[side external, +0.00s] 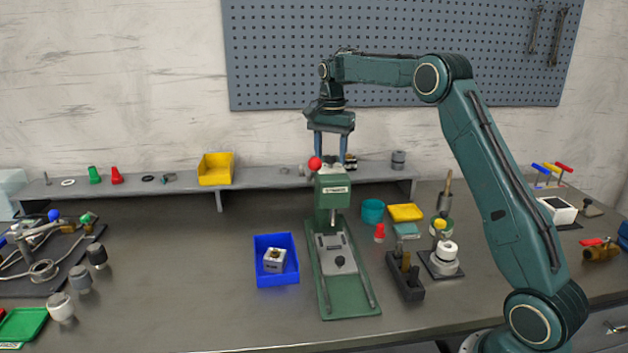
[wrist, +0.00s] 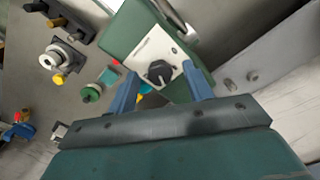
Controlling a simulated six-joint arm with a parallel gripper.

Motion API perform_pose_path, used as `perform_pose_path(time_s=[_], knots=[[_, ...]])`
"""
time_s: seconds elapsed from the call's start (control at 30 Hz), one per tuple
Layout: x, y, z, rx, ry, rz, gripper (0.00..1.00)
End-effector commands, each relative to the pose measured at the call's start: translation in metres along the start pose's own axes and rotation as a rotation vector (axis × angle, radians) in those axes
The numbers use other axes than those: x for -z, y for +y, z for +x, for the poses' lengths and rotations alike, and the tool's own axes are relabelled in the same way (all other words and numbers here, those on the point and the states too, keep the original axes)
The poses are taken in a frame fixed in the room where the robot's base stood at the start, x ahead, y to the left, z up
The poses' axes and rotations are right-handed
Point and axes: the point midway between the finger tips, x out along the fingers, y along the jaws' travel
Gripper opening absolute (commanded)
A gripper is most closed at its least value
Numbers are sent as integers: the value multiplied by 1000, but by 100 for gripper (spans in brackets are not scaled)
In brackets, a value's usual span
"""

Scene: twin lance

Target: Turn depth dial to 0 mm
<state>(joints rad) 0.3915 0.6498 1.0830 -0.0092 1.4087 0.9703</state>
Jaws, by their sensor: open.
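The depth dial (wrist: 159,72) is a black knob on a pale plate on top of the green press (wrist: 130,35). In the wrist view it sits between my open fingers and a little beyond their tips, with nothing held. Its pointer reading is too small to make out. In the side view the green press (side external: 332,190) stands upright on its green base, and my gripper (side external: 331,148) points down just above its head. The dial is hidden in the side view.
A red ball knob (side external: 315,163) sticks out at the press head's left. A blue tray (side external: 277,280) with a small block lies left of the base. A grey shelf (side external: 270,177) runs behind. Several fixtures and a white knob (side external: 446,250) stand to the right.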

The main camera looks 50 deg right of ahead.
Motion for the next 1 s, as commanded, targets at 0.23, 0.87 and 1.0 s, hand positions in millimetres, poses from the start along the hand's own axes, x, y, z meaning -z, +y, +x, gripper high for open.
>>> perform_pose_path(time_s=[0.23,0.87,1.0], knots=[[0,0,0,0,0,0,7],[1,0,0,0,2,-148,6],[1,0,-1,0,2,-251,6]])
